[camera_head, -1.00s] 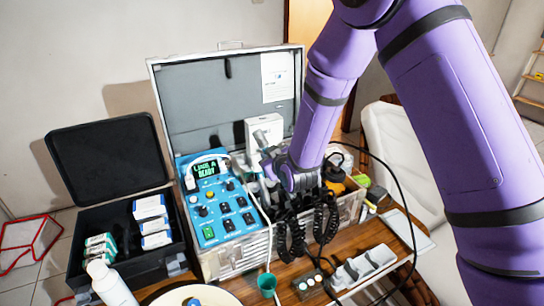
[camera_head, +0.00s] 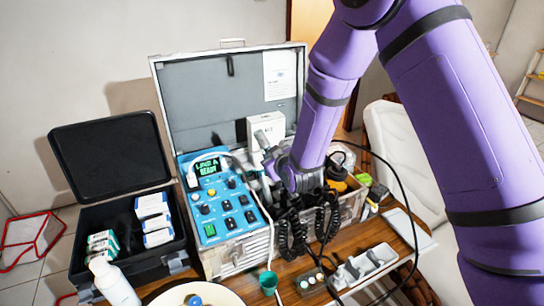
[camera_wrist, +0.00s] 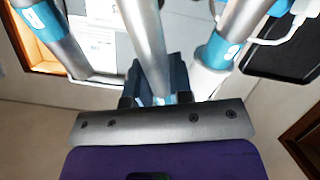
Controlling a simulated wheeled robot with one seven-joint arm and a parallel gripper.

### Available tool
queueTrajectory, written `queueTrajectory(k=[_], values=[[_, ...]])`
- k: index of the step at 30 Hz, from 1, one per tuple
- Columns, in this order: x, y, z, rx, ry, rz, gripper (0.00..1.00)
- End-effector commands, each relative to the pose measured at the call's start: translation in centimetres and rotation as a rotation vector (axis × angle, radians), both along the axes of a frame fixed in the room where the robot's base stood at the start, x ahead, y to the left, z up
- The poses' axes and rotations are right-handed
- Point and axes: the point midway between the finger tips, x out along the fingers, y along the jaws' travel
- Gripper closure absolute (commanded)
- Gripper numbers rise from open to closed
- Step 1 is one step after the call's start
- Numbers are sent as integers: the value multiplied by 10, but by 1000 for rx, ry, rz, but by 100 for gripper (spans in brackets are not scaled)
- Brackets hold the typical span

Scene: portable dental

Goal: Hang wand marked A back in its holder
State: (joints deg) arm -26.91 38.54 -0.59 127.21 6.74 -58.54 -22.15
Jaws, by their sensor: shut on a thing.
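My gripper (camera_wrist: 157,92) is in the middle of the wrist view, shut on a grey wand (camera_wrist: 146,40) that runs up between its dark fingers. A bit of teal shows on this wand at the fingers; no letter on it is readable. Another grey wand with a teal band and a white mark (camera_wrist: 38,22) is at the left, and a third with a teal band (camera_wrist: 222,48) is at the right. In the head view my gripper (camera_head: 271,178) is low inside the open metal case, beside the blue control panel (camera_head: 218,205). The holder is hidden behind my arm.
The case lid (camera_head: 230,95) stands open behind. Black coiled cords (camera_head: 292,235) hang over the case front, and a black cable loops at the right. A black box (camera_head: 120,240) is at the left. A teal cup (camera_head: 268,282) and a grey rack (camera_head: 368,265) stand in front.

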Motion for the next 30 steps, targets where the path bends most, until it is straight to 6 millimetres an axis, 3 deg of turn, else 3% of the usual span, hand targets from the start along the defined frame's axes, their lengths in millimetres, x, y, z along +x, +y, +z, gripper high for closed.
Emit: queueTrajectory(k=[30], values=[[-12, -5, -36, 0, 0, 0, 100]])
